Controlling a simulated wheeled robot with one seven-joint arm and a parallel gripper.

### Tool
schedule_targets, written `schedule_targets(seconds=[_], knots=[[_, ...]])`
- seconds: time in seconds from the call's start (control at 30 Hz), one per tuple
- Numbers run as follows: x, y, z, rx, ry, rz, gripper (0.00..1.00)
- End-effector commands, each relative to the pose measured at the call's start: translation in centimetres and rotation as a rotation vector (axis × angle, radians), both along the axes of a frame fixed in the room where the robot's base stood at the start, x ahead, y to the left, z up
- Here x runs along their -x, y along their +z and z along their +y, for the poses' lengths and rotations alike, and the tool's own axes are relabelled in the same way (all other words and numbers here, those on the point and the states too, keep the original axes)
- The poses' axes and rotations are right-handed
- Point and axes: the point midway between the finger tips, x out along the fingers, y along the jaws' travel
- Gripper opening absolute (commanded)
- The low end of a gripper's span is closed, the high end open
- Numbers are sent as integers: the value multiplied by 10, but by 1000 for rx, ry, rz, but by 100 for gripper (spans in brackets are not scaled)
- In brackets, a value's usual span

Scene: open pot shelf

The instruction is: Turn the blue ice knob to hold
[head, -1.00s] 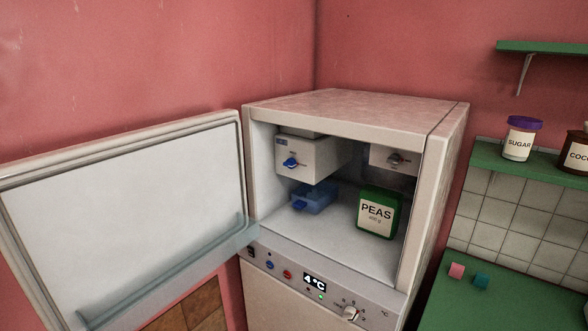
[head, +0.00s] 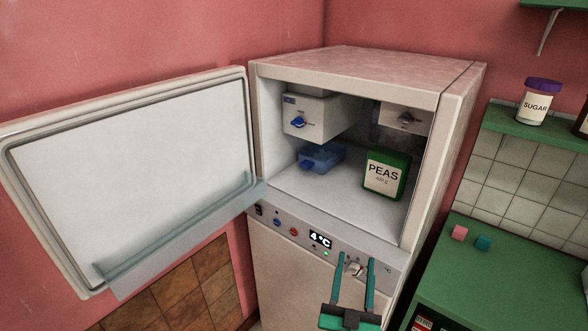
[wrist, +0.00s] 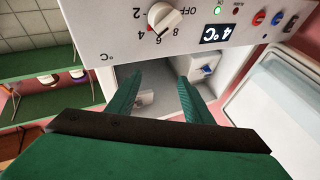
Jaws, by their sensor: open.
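The blue ice knob (head: 298,122) sits on the front of a white box (head: 318,112) at the upper left inside the open freezer compartment. Its small labels are too small to read. In the wrist view, which looks upside down, a blue knob (wrist: 207,70) shows beyond my right-hand finger. My gripper (head: 356,262) is open and empty, with green fingers pointing up in front of the control panel, below and right of the blue knob. In the wrist view my gripper (wrist: 158,78) also shows with its fingers well apart and nothing between them.
The freezer door (head: 130,180) stands open to the left. A blue tray (head: 322,157) lies under the ice box, and a green peas pack (head: 384,174) stands right of it. A grey knob (head: 406,118) is at upper right. The panel has a white dial (wrist: 163,17).

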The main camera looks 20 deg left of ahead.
Motion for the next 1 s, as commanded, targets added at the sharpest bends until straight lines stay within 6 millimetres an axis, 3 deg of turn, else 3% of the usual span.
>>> schedule_targets(seconds=[0.03,0.3,0.57,0.87,1.0], knots=[[-13,16,7,-31,2,-21,46],[-74,85,29,-252,8,-62,46],[-122,139,59,-548,43,-37,46],[-162,181,125,-936,130,73,46],[-173,195,164,-1125,179,151,46]])
